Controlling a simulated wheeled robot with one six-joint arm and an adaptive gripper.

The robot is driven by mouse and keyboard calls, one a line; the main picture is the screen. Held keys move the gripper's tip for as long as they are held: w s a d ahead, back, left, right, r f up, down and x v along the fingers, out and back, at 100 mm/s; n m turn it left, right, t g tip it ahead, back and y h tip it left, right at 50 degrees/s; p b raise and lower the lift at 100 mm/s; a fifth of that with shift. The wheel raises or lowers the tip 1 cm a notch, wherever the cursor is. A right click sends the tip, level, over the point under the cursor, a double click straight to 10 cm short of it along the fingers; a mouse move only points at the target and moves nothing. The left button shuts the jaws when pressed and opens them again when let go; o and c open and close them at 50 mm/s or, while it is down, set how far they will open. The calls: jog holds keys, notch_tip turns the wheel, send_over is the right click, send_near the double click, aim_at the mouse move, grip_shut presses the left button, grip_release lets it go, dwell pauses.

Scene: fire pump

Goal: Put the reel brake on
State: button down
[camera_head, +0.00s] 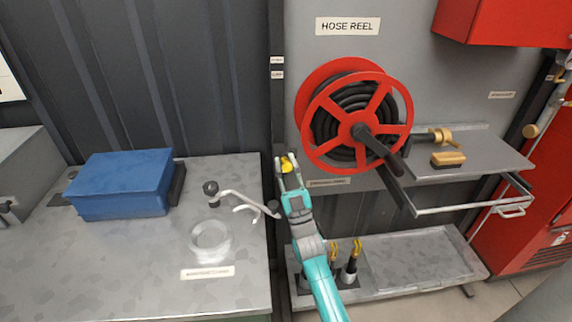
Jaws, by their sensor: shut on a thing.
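The red hose reel (314,108) with black hose hangs on the grey panel under the "HOSE REEL" sign, with a dark crank handle at its front. A small yellow part (287,163), possibly the reel brake's handle, sits at the panel's left edge, left of and below the reel. My gripper (288,168) is shut on this yellow part, its fingers on either side of it. The fingers hide much of the part, and I cannot tell how the brake is set.
A metal table (130,270) at left holds a blue box (122,184), a clear round dish (210,238) and a bent metal crank (240,198). Yellow-topped tools (350,262) stand on the low shelf.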

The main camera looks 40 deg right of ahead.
jog(key=c, duration=0.9)
grip_release()
jog(key=shift+f, duration=0.1)
jog(key=shift+v, duration=6.05)
